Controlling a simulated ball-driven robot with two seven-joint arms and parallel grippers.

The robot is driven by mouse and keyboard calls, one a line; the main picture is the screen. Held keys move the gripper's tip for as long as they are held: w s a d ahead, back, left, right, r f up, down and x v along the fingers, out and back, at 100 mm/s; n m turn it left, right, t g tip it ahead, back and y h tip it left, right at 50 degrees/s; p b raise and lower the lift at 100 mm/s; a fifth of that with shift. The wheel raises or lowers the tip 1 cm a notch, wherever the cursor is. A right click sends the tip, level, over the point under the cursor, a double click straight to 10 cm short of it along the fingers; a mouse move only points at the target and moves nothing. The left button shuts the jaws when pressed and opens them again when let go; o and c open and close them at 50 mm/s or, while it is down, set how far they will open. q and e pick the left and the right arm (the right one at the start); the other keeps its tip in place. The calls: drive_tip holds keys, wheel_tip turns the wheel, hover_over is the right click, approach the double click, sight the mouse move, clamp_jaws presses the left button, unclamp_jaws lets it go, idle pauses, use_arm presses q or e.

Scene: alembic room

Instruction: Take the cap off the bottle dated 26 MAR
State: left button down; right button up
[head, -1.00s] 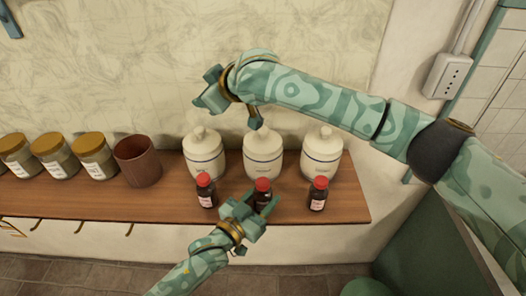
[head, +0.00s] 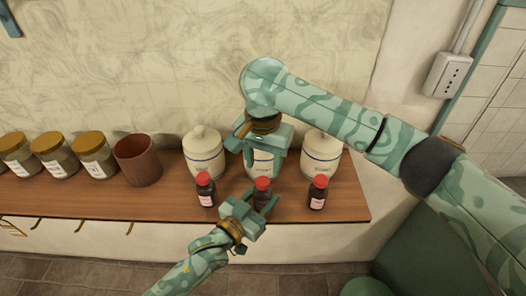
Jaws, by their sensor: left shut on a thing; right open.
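Three small dark bottles with red caps stand in a row on the wooden shelf: a left bottle (head: 205,193), a middle bottle (head: 263,188) and a right bottle (head: 318,194). Their labels are too small to read, so I cannot tell which is dated 26 MAR. My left gripper (head: 261,202) is shut on the middle bottle's body from the front and hides its label; its red cap shows above the fingers. My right gripper (head: 264,164) is open and empty, pointing down above and behind that cap, in front of the middle white jar.
Three white lidded jars, left (head: 204,153), middle (head: 262,163) and right (head: 321,155), stand close behind the bottles. A brown cup (head: 138,160) and several gold-lidded jars (head: 94,153) stand at the left. The shelf's front edge (head: 100,212) is near; its right end (head: 358,200) is clear.

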sight(263, 180)
wheel_tip(263, 180, down, 5)
drive_tip(key=shift+f, duration=0.1)
drive_tip(key=c, duration=1)
drive_tip(key=n, duration=0.7)
clamp_jaws()
drive_tip(key=n, duration=0.6)
drive_tip(key=shift+n, duration=0.3)
drive_tip(key=n, duration=0.5)
drive_tip(key=shift+n, duration=0.4)
drive_tip(key=n, duration=1.5)
drive_tip(key=shift+n, duration=0.3)
drive_tip(key=n, duration=0.6)
drive_tip(key=shift+r, duration=0.2)
drive_tip(key=n, duration=1.3)
